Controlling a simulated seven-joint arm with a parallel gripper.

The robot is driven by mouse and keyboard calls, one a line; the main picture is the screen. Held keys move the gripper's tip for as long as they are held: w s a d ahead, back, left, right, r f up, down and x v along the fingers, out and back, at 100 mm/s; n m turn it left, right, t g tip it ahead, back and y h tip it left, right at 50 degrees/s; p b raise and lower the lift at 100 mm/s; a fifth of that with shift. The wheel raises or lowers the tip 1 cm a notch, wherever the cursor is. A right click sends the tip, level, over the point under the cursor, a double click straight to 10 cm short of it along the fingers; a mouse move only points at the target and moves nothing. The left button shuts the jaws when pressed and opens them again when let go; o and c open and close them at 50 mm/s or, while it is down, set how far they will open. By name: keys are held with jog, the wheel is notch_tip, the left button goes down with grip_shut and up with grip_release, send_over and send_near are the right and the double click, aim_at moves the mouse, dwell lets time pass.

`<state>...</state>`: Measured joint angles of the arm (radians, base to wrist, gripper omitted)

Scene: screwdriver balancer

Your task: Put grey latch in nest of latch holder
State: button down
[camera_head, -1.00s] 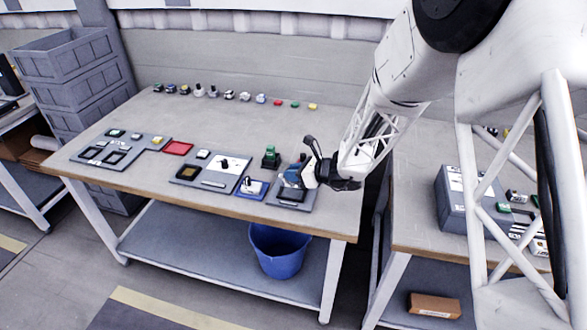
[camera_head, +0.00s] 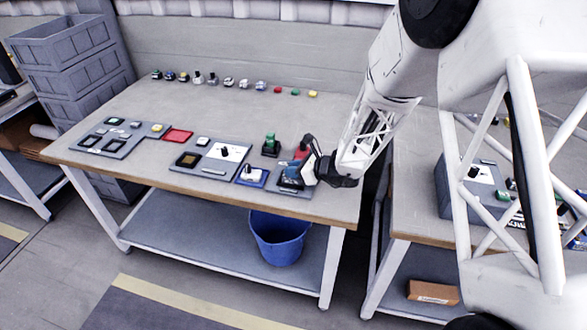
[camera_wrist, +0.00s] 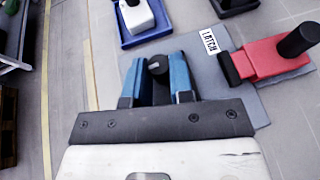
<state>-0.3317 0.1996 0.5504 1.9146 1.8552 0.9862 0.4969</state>
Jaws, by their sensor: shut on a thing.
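My gripper (camera_wrist: 157,78) has blue fingers and is shut on a small part with a dark round knob, apparently the grey latch (camera_wrist: 157,65). Most of its body is hidden between the fingers. In the head view my gripper (camera_head: 291,174) is low over the latch holder, a grey plate (camera_wrist: 240,100) labelled LATCH, at the table's front right. The nest is hidden under my gripper, so I cannot tell whether the latch touches it. A red part (camera_wrist: 270,58) with a black knob lies on the plate's right side in the wrist view; it also shows in the head view (camera_head: 300,152).
A blue tray (camera_head: 251,183) with a white part stands just left of the plate. A green part (camera_head: 270,142) on a dark base stands behind. More grey plates and a red tray (camera_head: 178,136) are further left. A row of small parts lines the table's back.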

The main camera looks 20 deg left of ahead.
jog(key=c, duration=0.9)
grip_release()
jog(key=shift+d, duration=0.1)
jog(key=shift+v, duration=3.8)
jog(key=shift+r, duration=0.15)
jog(key=shift+r, duration=2.45)
